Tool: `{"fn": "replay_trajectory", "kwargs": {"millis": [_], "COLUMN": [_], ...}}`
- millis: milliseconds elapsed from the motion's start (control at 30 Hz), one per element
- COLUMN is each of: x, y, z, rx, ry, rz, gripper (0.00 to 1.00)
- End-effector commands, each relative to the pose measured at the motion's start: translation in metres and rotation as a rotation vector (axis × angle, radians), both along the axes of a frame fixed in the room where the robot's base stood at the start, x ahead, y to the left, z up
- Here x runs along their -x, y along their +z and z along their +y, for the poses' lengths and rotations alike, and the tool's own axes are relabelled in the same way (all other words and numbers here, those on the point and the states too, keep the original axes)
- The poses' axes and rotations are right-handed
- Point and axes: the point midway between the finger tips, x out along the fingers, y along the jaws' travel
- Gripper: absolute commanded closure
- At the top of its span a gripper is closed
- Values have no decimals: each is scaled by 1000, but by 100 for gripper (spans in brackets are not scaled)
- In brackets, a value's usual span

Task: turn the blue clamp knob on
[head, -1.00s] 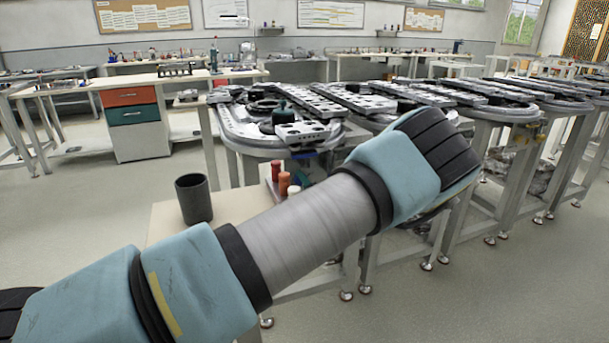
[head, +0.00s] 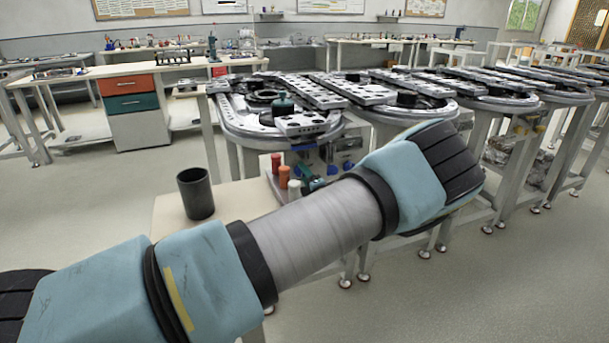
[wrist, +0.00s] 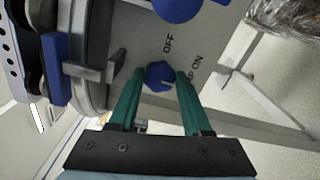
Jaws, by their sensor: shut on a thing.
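In the wrist view the blue clamp knob (wrist: 160,76) sits on a grey panel (wrist: 140,30), with the word OFF above it and ON to its right. A pale pointer mark on the knob faces the lower right, roughly toward the ON side. My gripper (wrist: 161,80) has green fingers, one on each side of the knob, and is shut on it. In the head view my arm hides the gripper, and I cannot make out the knob there.
Another blue part (wrist: 178,8) sits above the knob, and a blue block with a metal bracket (wrist: 55,68) is to the left. In the head view a dark cup (head: 196,194) and small bottles (head: 284,176) stand on a side table beside the ring track (head: 250,130).

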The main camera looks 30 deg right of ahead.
Motion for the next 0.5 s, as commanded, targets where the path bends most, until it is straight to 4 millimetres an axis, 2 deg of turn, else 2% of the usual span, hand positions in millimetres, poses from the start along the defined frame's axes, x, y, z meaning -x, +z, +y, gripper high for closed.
{"fn": "replay_trajectory", "kwargs": {"millis": [33,267,500], "x": [1,0,1], "y": [-1,0,0], "z": [0,0,0], "rx": [-2,-1,0], "ry": [-1,-1,0], "rz": [1,1,1], "gripper": [48,22,21]}}
